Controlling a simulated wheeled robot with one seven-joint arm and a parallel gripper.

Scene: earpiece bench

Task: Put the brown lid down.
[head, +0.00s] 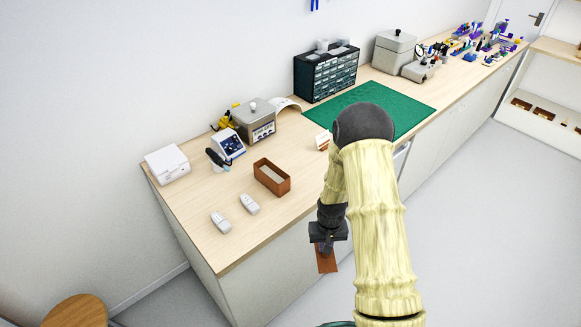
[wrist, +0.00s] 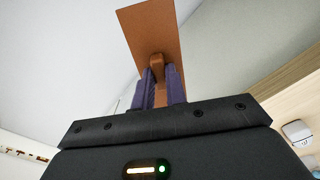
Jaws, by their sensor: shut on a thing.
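The brown lid (head: 326,261) is a flat rectangular plate. It hangs below my gripper (head: 327,246), in front of the bench's front edge and off the worktop. In the wrist view the lid (wrist: 149,32) shows its flat face and a small knob, and the fingers of my gripper (wrist: 160,80) are shut on that knob. An open brown box (head: 272,177) stands on the wooden bench, to the left of my gripper. Its inside looks pale; what lies in it is too small to tell.
Two small white devices (head: 235,212) lie on the bench (head: 222,250) left of the box. Behind are a white case (head: 167,164), a blue-fronted instrument (head: 228,145) and a grey tank (head: 253,121). A green mat (head: 405,104) lies further right. The bench's front left corner is bare.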

